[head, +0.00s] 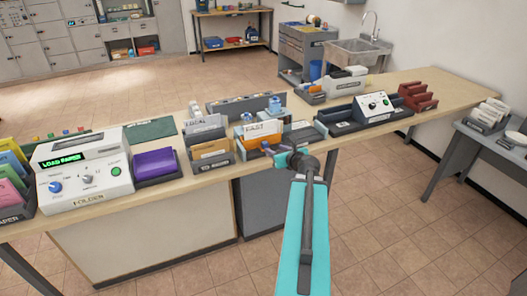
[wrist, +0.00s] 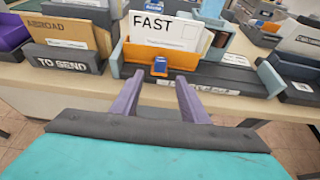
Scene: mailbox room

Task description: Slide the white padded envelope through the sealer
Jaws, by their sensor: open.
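My gripper (wrist: 187,100) is open and empty, its two purple fingers pointing at the front of an orange holder (wrist: 140,56). In the head view, my gripper (head: 270,150) is at the counter's front edge, by the same holder. A white FAST card or envelope (wrist: 188,38) stands upright in the holder; I cannot tell if it is padded. A white machine with knobs (head: 372,104) stands in a dark tray to the right, possibly the sealer; no readable label confirms it. White items (head: 349,72) stand in a grey holder behind it.
A TO SEND tray (wrist: 70,58) with a brown ABROAD envelope is left of the orange holder. A white FOLDER machine (head: 85,183) and purple stack (head: 155,163) stand further left. Red racks (head: 418,96) are at the right. Bare counter (head: 455,88) shows at the far right.

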